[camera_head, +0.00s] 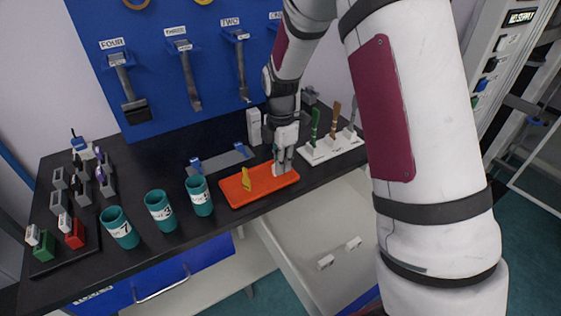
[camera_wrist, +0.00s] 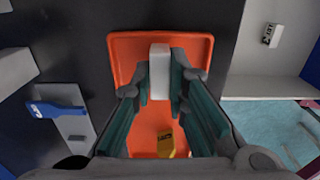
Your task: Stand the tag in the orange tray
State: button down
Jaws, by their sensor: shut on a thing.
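The orange tray (camera_head: 236,199) lies on the black bench, and it fills the middle of the wrist view (camera_wrist: 124,48). My gripper (camera_head: 283,160) is over the tray's right part, pointing down. In the wrist view its fingers (camera_wrist: 160,82) are closed on the two sides of a white, upright block-like piece, which I take to be the tag (camera_wrist: 160,60). The white tag also shows low at the fingertips in the head view (camera_head: 278,170). I cannot tell whether its lower end touches the tray floor.
Three teal cups (camera_head: 160,210) stand left of the tray. A grey holder with blue ends (camera_head: 221,159) lies behind it. A white rack (camera_head: 333,149) with upright brushes is to the right. An open drawer (camera_head: 315,240) is below the bench edge.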

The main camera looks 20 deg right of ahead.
jog(key=shift+f, duration=0.15)
jog(key=c, duration=1.6)
grip_release()
jog(key=s+r+m, duration=0.2)
jog(key=s+r, duration=0.1)
jog(key=r, duration=0.6)
jog(key=s+r+m, duration=0.2)
jog(key=s+r, duration=0.1)
jog(key=r, duration=0.6)
jog(key=s+r+m+t, duration=0.1)
jog(key=s+m, duration=0.4)
jog(key=s, duration=0.3)
jog(key=s+r+m+t, duration=0.1)
jog(key=s+m, duration=0.4)
jog(key=s, duration=0.3)
jog(key=s+a+r+m+t, duration=0.1)
jog(key=s+r+m, duration=0.1)
jog(key=s+m, duration=0.4)
jog(key=shift+s+t, duration=0.3)
jog(key=shift+s, duration=1.25)
